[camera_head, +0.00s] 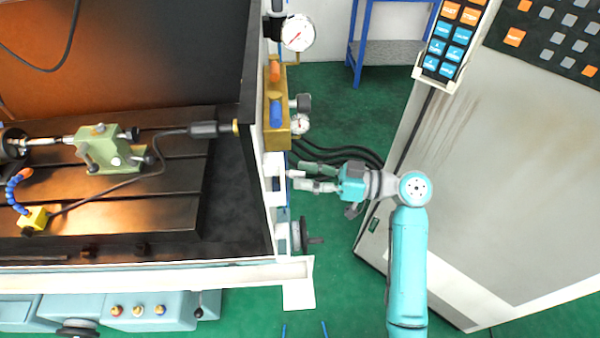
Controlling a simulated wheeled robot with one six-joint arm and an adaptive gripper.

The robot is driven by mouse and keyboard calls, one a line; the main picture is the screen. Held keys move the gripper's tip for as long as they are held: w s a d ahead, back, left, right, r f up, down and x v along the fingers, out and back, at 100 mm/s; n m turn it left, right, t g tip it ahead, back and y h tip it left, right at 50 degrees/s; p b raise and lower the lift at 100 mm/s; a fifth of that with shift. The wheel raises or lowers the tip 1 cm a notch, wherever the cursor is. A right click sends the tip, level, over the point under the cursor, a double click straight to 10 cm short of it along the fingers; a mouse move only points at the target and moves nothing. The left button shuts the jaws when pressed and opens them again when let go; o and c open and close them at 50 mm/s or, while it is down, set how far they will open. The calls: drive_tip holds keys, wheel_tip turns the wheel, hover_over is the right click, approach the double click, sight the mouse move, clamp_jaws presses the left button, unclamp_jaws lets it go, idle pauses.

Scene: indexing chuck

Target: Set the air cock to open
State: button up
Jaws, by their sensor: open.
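A yellow-brass block (277,138) is mounted on the right end wall of the machine. It carries an orange part (274,71) and a blue part (276,113), one above the other in the picture. No label shows, so I cannot tell which fitting is the air cock or how it is set. My gripper (297,179) is just below the brass block in the picture, beside the machine's end wall. Its fingers point left and are apart, with nothing seen between them. I cannot tell whether a fingertip touches the wall.
A large gauge (298,33) and a small gauge (299,123) are beside the block. Black hoses (335,152) run behind my gripper. A handwheel (304,237) sticks out below it. The grey control cabinet (500,170) fills the right.

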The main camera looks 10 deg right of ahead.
drive_tip(key=shift+x, duration=0.85)
clamp_jaws()
drive_tip(key=shift+w+d+n+g+y, duration=0.1)
drive_tip(key=shift+w+n+g+y, duration=0.2)
drive_tip(key=shift+n+g, duration=0.65)
drive_tip(key=shift+w+n+g+y, duration=0.25)
drive_tip(key=shift+n+g, duration=0.3)
drive_tip(key=shift+g, duration=0.8)
unclamp_jaws()
